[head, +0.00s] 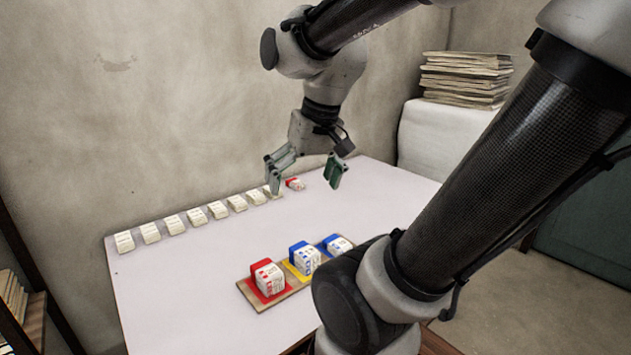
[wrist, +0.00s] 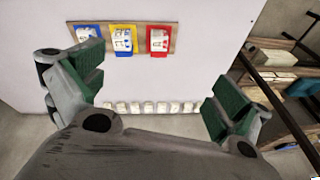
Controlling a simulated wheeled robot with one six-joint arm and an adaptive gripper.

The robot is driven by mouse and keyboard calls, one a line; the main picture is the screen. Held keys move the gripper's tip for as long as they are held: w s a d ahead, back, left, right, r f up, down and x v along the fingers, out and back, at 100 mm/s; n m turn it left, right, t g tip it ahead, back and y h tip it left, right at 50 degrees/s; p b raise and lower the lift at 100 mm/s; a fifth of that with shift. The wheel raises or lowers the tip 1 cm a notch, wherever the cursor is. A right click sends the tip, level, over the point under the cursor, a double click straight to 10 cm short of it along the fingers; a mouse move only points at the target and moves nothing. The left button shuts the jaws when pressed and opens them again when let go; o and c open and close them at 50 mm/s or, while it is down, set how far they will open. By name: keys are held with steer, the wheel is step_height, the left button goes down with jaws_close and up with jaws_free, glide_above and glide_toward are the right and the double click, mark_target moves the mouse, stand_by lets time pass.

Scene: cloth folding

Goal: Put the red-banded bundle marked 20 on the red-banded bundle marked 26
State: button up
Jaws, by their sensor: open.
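A small red-banded bundle (head: 295,184) lies on the table at the right end of the back row. A larger red-banded bundle (head: 268,279) sits on the red square of a wooden board; it also shows in the wrist view (wrist: 159,41). The printed numbers are too small to read, so I cannot tell 20 from 26 by them. My gripper (head: 306,172) is open and empty, its fingers spread wide above the table. In the head view the small red-banded bundle appears between and below the fingers. I do not see that bundle in the wrist view.
The wooden board (head: 243,288) also holds blue-banded bundles on its yellow square (head: 304,258) and blue square (head: 338,245). Several pale bundles (head: 197,216) line the table's back edge. The table (head: 180,290) is clear between row and board. A wall stands behind.

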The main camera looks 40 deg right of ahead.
steer(key=s+n, duration=0.1)
steer(key=s+r+n, duration=0.1)
steer(key=s+t, duration=0.1)
steer(key=shift+s+d+r+n+h, duration=0.15)
steer(key=shift+s+d+n+h, duration=0.15)
steer(key=shift+n, duration=0.1)
